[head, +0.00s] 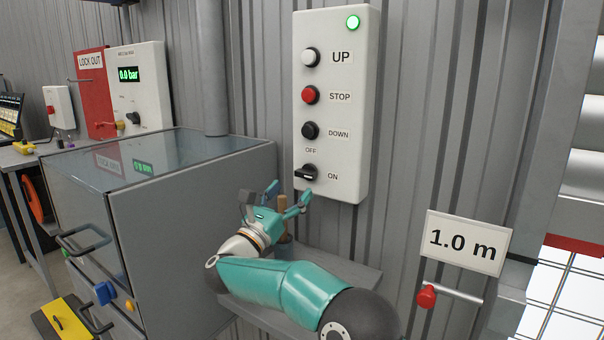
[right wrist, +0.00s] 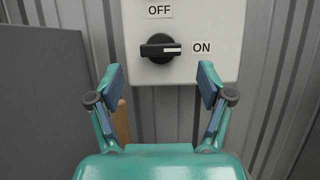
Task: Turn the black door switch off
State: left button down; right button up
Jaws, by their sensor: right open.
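The black door switch (head: 306,173) is a rotary knob at the bottom of a white control box (head: 348,60) on the corrugated wall. In the right wrist view the knob (right wrist: 161,48) lies level, its white mark pointing right to the ON label (right wrist: 202,47). The OFF label (right wrist: 159,11) is above it. My right gripper (head: 289,194) is open and empty, just below and in front of the knob, not touching it. In the right wrist view its fingers (right wrist: 161,85) are spread to either side below the knob. My left gripper is not in view.
Above the switch are the black DOWN (head: 310,130), red STOP (head: 310,95) and white UP (head: 310,57) buttons, and a lit green lamp (head: 353,22). A grey cabinet (head: 190,220) stands left of my right arm. A 1.0 m sign (head: 465,243) and red-knobbed lever (head: 427,296) are at right.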

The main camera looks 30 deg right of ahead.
aim_at(303, 177)
jog(key=shift+p+x, duration=0.5)
jog(key=shift+x, duration=2.25)
jog(key=c, duration=1.2)
